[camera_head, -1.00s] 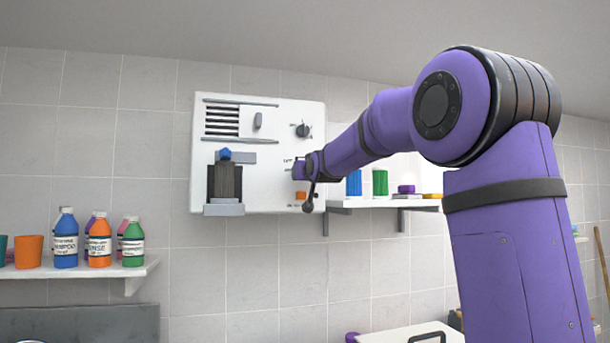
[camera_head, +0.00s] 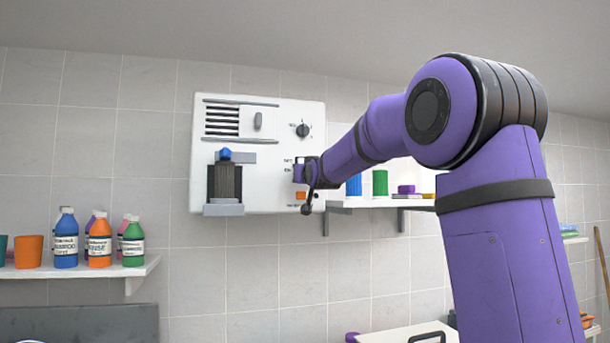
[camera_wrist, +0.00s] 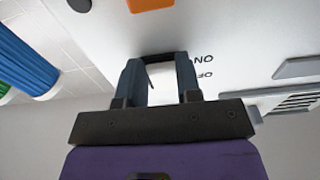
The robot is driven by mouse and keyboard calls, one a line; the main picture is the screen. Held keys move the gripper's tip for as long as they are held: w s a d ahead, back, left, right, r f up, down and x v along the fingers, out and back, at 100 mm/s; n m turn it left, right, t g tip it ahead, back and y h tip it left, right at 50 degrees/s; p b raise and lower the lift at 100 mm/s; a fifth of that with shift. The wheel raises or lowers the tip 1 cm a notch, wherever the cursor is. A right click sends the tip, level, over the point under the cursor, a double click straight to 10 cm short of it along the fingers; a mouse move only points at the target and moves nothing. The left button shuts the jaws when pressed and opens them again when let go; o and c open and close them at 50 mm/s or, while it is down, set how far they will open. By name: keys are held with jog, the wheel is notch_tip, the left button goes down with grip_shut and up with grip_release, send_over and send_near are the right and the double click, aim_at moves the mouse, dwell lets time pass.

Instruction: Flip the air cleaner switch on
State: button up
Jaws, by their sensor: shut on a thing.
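The air cleaner (camera_head: 270,125) is a white box on the tiled wall in the head view. Its white panel (camera_wrist: 235,30) fills much of the wrist view, with ON and OFF lettering. My gripper (camera_head: 298,172) is at the lower right of the box's front. In the wrist view my gripper (camera_wrist: 158,72) has its two dark fingers on either side of a pale switch (camera_wrist: 163,80) beside the lettering, and is shut on it. The fingers hide part of the switch, so its position is hard to tell.
The box also carries a dark knob (camera_head: 303,130), an orange square (camera_head: 300,196), and a dark block with a blue top (camera_head: 224,182). A shelf (camera_head: 375,204) with blue and green containers is at the right. Bottles stand on a left shelf (camera_head: 100,270).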

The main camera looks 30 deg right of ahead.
dwell(0.3)
jog(key=o, duration=0.9)
jog(key=v, duration=1)
jog(key=shift+s+f, duration=0.25)
jog(key=shift+s, duration=0.1)
